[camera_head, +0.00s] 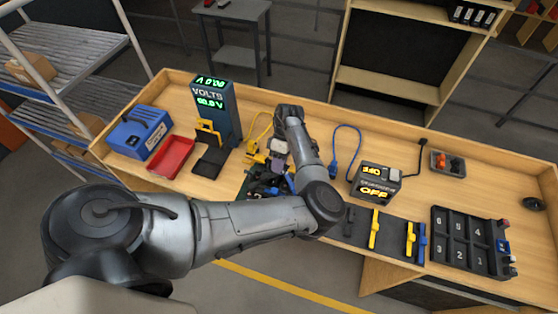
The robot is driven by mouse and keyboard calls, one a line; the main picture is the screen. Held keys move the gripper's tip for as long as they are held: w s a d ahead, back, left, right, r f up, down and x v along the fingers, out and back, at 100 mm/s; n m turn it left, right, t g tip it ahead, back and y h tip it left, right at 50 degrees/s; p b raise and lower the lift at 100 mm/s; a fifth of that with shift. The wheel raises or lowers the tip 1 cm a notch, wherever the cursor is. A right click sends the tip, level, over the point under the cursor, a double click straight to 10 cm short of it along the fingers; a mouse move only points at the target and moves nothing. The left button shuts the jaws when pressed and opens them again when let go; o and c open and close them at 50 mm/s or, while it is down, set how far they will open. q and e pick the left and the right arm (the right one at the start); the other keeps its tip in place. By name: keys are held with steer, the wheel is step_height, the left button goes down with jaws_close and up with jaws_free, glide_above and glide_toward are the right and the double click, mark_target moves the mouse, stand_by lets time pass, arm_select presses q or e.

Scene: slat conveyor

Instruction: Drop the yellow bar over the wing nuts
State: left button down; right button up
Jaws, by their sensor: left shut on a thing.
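My left gripper (279,149) is small and partly hidden behind my own arm, at the middle of the workbench. I cannot make out the wing nuts there, nor whether the yellow piece touches anything. My right gripper is not in view.
A voltage display tower (217,112), red tray (171,157) and blue case (138,132) stand left. A power box (375,183) reading OFF, a dark mat (391,232) with yellow and blue tools, and a numbered black rack (468,243) are right. Yellow and blue cables lie near the gripper.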

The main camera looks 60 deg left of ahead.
arm_select(q)
steer(key=shift+d+f, duration=0.15)
steer(key=shift+f, duration=0.25)
step_height(320, 180, down, 5)
steer(key=b, duration=0.5)
steer(key=shift+r, duration=0.1)
stand_by(0.3)
steer(key=shift+d, duration=0.1)
stand_by(0.8)
steer(key=shift+f+b, duration=0.3)
steer(key=shift+f, duration=0.65)
steer(key=shift+f+b, duration=0.45)
steer(key=shift+f, duration=0.4)
steer(key=c, duration=1.1)
jaws_free()
steer(key=shift+o, duration=0.3)
